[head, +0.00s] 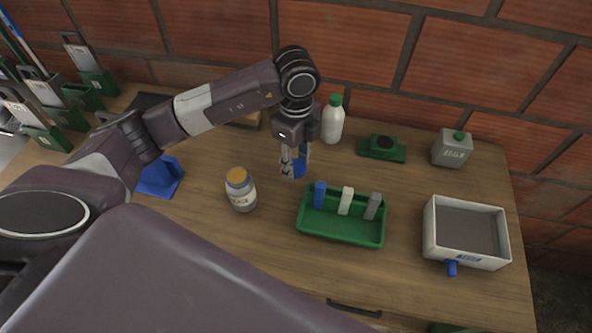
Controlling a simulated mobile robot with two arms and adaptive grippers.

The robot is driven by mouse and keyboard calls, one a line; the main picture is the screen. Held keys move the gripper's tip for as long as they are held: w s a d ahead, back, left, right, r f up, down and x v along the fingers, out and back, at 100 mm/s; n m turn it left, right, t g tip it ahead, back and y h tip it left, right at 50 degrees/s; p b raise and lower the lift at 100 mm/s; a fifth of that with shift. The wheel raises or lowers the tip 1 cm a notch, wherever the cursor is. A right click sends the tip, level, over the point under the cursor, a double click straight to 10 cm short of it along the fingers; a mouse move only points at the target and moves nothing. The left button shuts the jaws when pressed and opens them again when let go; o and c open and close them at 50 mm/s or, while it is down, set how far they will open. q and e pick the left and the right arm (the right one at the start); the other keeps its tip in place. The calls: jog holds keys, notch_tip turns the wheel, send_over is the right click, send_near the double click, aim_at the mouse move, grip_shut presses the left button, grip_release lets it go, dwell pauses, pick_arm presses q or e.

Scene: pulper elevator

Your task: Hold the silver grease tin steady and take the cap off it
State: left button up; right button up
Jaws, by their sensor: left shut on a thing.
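The silver grease tin (243,202) stands upright on the wooden table, left of the green tray. Its label is partly readable, and its orange-brown cap (237,177) sits on top. My left gripper (293,174) points down to the right of the tin and behind the tray, apart from both. It is shut on a small blue object (300,166), partly hidden by the fingers. My right gripper is not in view.
The green tray (341,231) holds blue, white and grey pieces. A white bottle (332,124), green device (381,149), grey can (452,150) and white-rimmed box (465,233) stand around it. A blue object (160,177) lies left. Table is clear in front of the tin.

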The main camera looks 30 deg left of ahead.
aim_at(296, 181)
pick_arm(q)
notch_tip(296, 181, down, 4)
jog(key=shift+f+p, duration=0.1)
jog(key=shift+p, duration=0.3)
jog(key=shift+f, duration=0.15)
jog(key=shift+f, duration=0.2)
jog(key=o, duration=1.3)
jog(key=shift+r, duration=0.1)
